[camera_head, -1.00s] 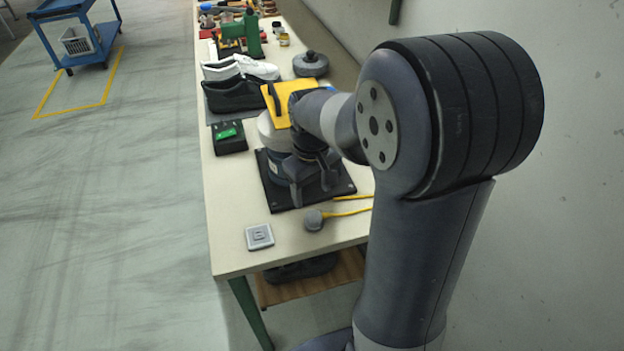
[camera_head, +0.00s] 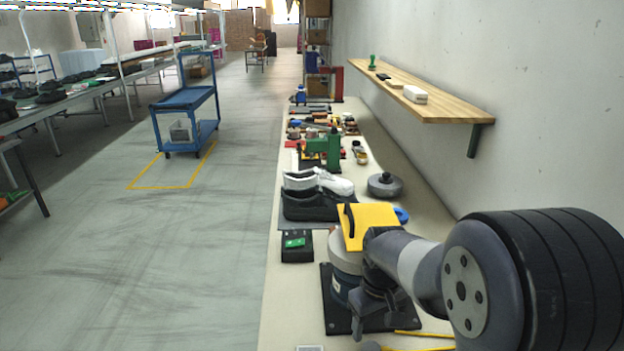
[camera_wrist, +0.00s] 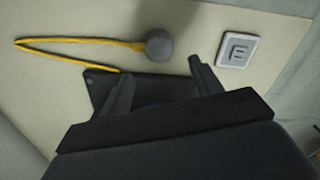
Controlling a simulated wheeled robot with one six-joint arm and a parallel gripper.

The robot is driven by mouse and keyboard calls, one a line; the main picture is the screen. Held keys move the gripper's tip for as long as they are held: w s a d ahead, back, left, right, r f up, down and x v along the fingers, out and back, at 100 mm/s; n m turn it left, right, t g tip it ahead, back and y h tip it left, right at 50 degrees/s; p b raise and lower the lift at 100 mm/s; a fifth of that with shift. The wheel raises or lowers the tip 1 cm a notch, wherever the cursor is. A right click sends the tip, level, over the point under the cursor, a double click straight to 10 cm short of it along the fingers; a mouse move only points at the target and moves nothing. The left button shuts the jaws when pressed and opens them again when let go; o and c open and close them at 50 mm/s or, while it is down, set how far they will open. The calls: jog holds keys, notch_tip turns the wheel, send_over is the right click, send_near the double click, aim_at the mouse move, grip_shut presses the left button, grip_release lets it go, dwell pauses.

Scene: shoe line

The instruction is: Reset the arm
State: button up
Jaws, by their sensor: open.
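My arm reaches over the near part of the workbench (camera_head: 276,318) in the head view. My gripper (camera_head: 370,312) points down near a dark base plate (camera_head: 338,314) on the bench. In the wrist view my gripper (camera_wrist: 160,82) has its two fingers spread apart with nothing between them. The dark base plate shows behind the fingers there. The arm hides part of the plate and the round device on it.
A grey ball with a yellow cord (camera_wrist: 158,46) and a light square switch (camera_wrist: 238,50) lie near the gripper. A wooden shelf (camera_head: 440,98) is on the wall.

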aim_at(371, 344)
notch_tip(371, 344, down, 9)
jog(key=shift+r+b, duration=0.2)
jog(key=shift+b, duration=0.15)
notch_tip(371, 344, up, 3)
jog(key=shift+p, duration=0.3)
jog(key=shift+r, duration=0.55)
jog(key=shift+f, duration=0.1)
